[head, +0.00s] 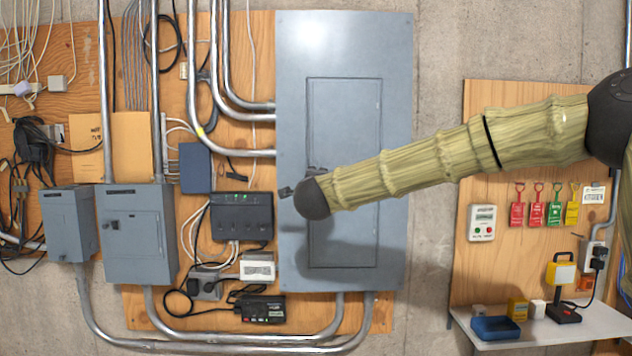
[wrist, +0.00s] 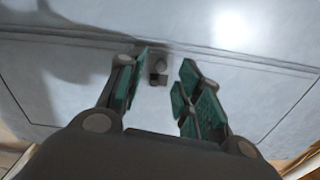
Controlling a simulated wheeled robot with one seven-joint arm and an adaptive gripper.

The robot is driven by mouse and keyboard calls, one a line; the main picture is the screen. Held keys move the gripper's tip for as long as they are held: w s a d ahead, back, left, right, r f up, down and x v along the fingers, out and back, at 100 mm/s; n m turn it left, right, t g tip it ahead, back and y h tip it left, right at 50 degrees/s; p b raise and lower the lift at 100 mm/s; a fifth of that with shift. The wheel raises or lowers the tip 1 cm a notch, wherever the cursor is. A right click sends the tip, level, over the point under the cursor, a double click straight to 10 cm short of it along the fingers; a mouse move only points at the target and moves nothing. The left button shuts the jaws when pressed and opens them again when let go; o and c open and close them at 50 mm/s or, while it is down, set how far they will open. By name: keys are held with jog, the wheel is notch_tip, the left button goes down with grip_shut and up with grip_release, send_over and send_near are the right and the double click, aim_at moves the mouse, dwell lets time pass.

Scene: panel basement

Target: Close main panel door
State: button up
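The main panel (head: 345,45) is the tall grey metal box in the middle of the head view. Its door (head: 350,110) is a framed rectangle in the panel front and looks flush or nearly so; I cannot tell if it is latched. My arm reaches across the door from the right and hides part of it. My gripper (head: 287,192) shows only partly, at the door's left edge. In the wrist view my gripper (wrist: 158,95) is open, its green-padded fingers apart, with a small dark latch (wrist: 158,72) at the door edge between and beyond them. Contact cannot be told.
Smaller grey boxes (head: 137,235), a dark device (head: 242,215) and conduits (head: 200,110) crowd the plywood left of the panel. At right, a board holds coloured tags (head: 535,205) above a small shelf (head: 590,325). Bare concrete lies between panel and board.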

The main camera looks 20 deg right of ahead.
jog(key=v, duration=0.8)
jog(key=shift+s, duration=0.35)
